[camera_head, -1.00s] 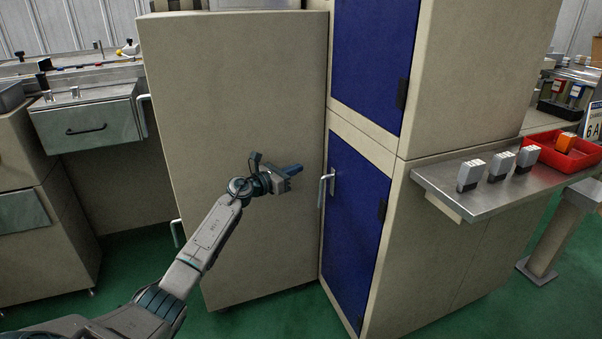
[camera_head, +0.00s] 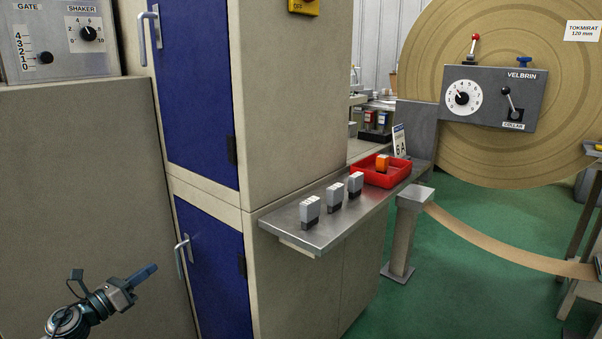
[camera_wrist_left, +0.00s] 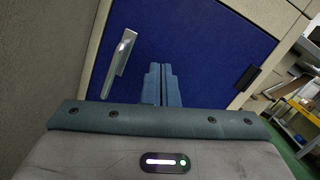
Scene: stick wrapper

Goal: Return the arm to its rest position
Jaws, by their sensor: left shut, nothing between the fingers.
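My left gripper (camera_head: 146,274) is at the lower left of the head view, in front of the beige cabinet and left of the lower blue door (camera_head: 214,268). It is shut and empty, its fingers pointing up and to the right. In the left wrist view the closed fingers (camera_wrist_left: 161,86) show against the blue door (camera_wrist_left: 205,45). The door's metal handle (camera_wrist_left: 120,62) is left of the fingers, apart from them. The lower blue door looks shut. My right arm is not in view.
A metal shelf (camera_head: 290,224) on the right holds several grey blocks and a red tray (camera_head: 402,172) with an orange block. A grey post (camera_head: 405,235) stands beside it. A large tan roll (camera_head: 550,95) with a control box (camera_head: 490,98) is at the right. Green floor is open between.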

